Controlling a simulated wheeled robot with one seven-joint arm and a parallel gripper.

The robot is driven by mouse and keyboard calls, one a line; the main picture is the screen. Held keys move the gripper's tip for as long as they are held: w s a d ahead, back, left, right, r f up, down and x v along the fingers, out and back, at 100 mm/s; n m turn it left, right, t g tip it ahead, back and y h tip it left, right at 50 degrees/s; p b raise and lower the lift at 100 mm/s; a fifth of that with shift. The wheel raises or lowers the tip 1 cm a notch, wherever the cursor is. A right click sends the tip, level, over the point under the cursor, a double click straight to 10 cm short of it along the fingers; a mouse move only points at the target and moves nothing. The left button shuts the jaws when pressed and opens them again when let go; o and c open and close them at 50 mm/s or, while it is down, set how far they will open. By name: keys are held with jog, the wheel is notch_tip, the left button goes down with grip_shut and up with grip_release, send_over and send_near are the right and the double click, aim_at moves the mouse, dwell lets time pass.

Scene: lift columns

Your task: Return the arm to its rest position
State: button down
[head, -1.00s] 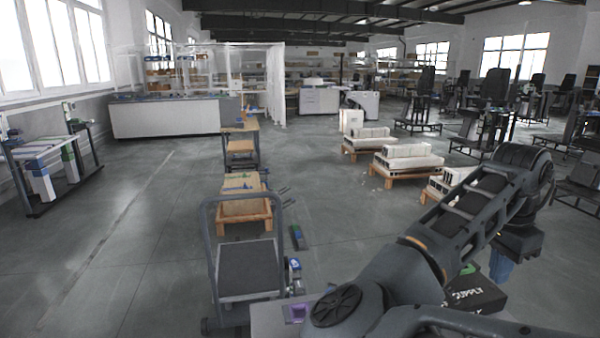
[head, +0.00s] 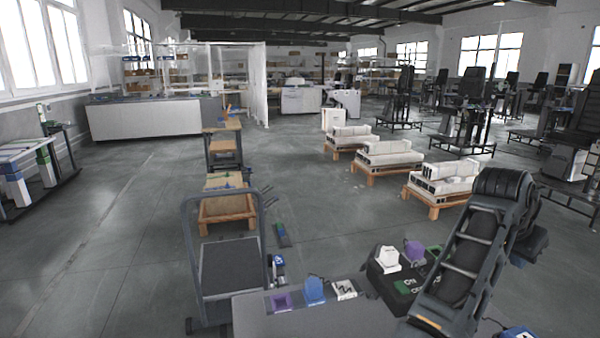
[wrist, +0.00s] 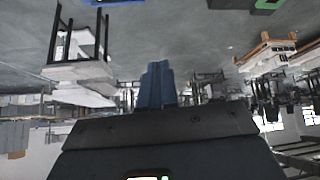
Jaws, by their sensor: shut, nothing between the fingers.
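My arm (head: 470,250) is folded up at the lower right of the head view, its elbow raised. My gripper's blue fingers (wrist: 157,86) are together in the middle of the wrist view, shut with nothing between them. In the head view the fingers are mostly hidden behind the arm. The wrist view looks out across the room, which appears upside down, and the fingers touch nothing.
A cart (head: 228,265) stands left. Loaded pallets (head: 390,172) stand beyond. Floor between is open.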

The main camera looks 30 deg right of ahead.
jog(key=s+a+f+n+t+b, duration=0.1)
jog(key=a+f+n+t+b, duration=0.1)
jog(key=a+f+n+t, duration=0.2)
jog(key=s+a+f+n+t+b, duration=0.2)
jog(key=a+f+n+t, duration=0.3)
jog(key=a+n, duration=0.4)
jog(key=s+a+f+n+t+y+b, duration=0.1)
jog(key=s+a+f+n+t, duration=0.1)
jog(key=a+f+n+t, duration=0.3)
jog(key=shift+a+f+n+t+b, duration=0.15)
jog(key=shift+a+n, duration=0.3)
jog(key=shift+a, duration=0.45)
jog(key=shift+a+f+n+t+b, duration=0.1)
jog(key=shift+a+n+t+b, duration=0.25)
jog(key=shift+a, duration=0.55)
jog(key=s+a+y+b, duration=0.2)
jog(key=s+a+y, duration=0.4)
jog(key=s+a, duration=1.1)
jog(key=shift+s+a+r+m+t, duration=0.25)
jog(key=shift+a+m+t, duration=0.15)
jog(key=shift+a, duration=0.6)
